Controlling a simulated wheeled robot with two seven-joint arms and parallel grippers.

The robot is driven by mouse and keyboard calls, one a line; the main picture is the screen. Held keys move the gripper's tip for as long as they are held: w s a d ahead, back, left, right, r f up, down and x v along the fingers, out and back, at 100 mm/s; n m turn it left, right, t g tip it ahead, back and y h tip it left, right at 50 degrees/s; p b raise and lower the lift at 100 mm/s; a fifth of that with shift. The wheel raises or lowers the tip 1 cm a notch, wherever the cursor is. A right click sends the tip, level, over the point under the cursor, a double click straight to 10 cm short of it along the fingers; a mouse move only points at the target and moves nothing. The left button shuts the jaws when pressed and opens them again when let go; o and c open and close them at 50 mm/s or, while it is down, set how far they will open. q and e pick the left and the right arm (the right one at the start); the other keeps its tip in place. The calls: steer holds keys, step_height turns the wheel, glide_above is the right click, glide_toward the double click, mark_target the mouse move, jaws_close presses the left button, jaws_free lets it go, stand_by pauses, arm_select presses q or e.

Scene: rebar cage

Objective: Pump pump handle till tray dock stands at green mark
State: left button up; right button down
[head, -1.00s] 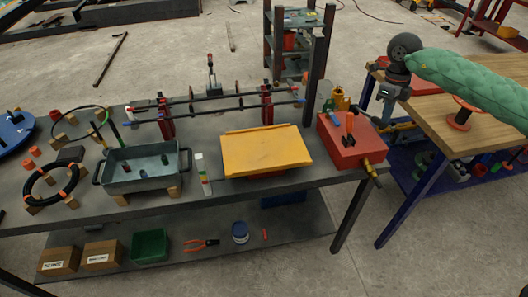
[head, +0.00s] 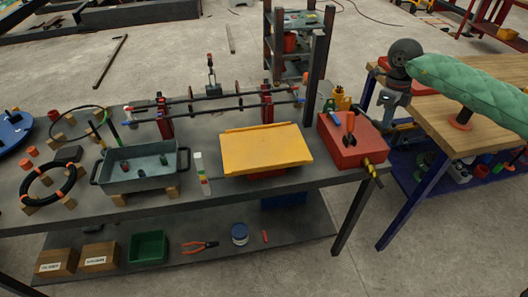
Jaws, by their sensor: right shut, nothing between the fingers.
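The tray dock appears to be the yellow tilted plate (head: 266,148) on the grey bench, with a red part (head: 268,174) just visible under its front edge. Left of it stands a small white scale (head: 202,174) with coloured bands, green among them. The red pump box (head: 351,143) is at the bench's right end. A yellow-and-black striped bar, apparently the pump handle (head: 374,172), sticks out at its lower right. My right gripper (head: 386,112) hangs shut and empty above and right of the pump, apart from the handle. My left gripper is out of view.
A grey bin (head: 142,168) on wooden blocks stands left of the scale. A rod rig (head: 215,103) stands behind the plate, and a dark post (head: 318,70) rises behind the pump. A wooden-topped table (head: 475,85) lies under my right arm.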

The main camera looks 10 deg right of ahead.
steer(key=shift+f, duration=0.45)
steer(key=shift+s, duration=0.1)
steer(key=shift+s+f+b, duration=0.1)
steer(key=shift+f+b, duration=0.6)
steer(key=shift+b, duration=0.05)
steer(key=shift+f, duration=0.3)
steer(key=shift+r, duration=0.65)
steer(key=shift+w+a+r+p, duration=0.1)
steer(key=shift+w+r+p, duration=0.4)
steer(key=shift+r, duration=0.7)
steer(key=shift+w+d+r+p, duration=0.1)
steer(key=shift+w+r+p, duration=0.45)
steer(key=shift+r, duration=0.7)
steer(key=shift+w+a+r+p, duration=0.1)
steer(key=shift+w+r+p, duration=0.4)
steer(key=shift+r, duration=0.7)
steer(key=shift+s+f+b, duration=0.4)
steer(key=shift+f+b, duration=0.15)
steer(key=shift+f, duration=0.1)
